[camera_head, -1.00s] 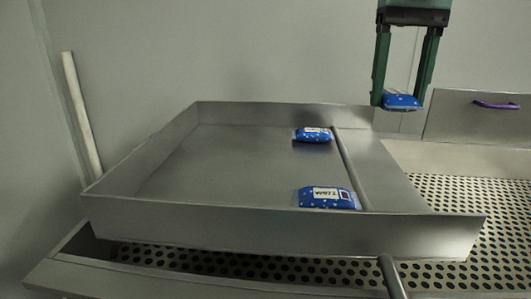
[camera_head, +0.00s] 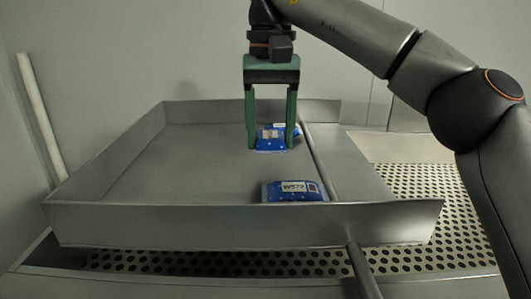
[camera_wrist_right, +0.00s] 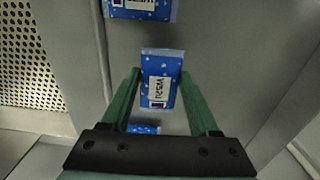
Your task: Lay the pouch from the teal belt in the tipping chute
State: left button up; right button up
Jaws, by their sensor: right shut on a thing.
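The tipping chute (camera_head: 215,224) is a grey metal tray with low walls, filling the middle of the head view. My right gripper (camera_head: 271,146) is over its floor, fingers pointing down, shut on a blue pouch (camera_head: 268,139) with a white label. In the right wrist view this pouch (camera_wrist_right: 160,82) sits between the two green fingers. I cannot tell whether it touches the chute floor. A second blue pouch (camera_head: 293,129) lies just behind it, partly hidden. A third pouch (camera_head: 292,191) lies near the front wall. My left gripper and the teal belt are not in view.
A metal rod (camera_head: 320,168) runs along the chute floor just right of the pouches. The left part of the floor is bare. A perforated metal surface (camera_head: 440,205) lies right of and below the chute. A pale pole (camera_head: 40,118) leans at the left.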

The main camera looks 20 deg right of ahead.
aim_at(266, 136)
jog(key=shift+w+a+f, duration=0.1)
jog(key=shift+a+f, duration=0.1)
jog(key=shift+f, duration=0.85)
jog(key=shift+w+a+f, duration=0.1)
jog(key=shift+a+f, duration=0.05)
jog(key=shift+f, duration=0.85)
jog(key=o, duration=1.4)
jog(key=shift+f, duration=0.1)
jog(key=shift+c, duration=0.2)
jog(key=shift+s+r, duration=0.1)
jog(key=shift+r, duration=3.8)
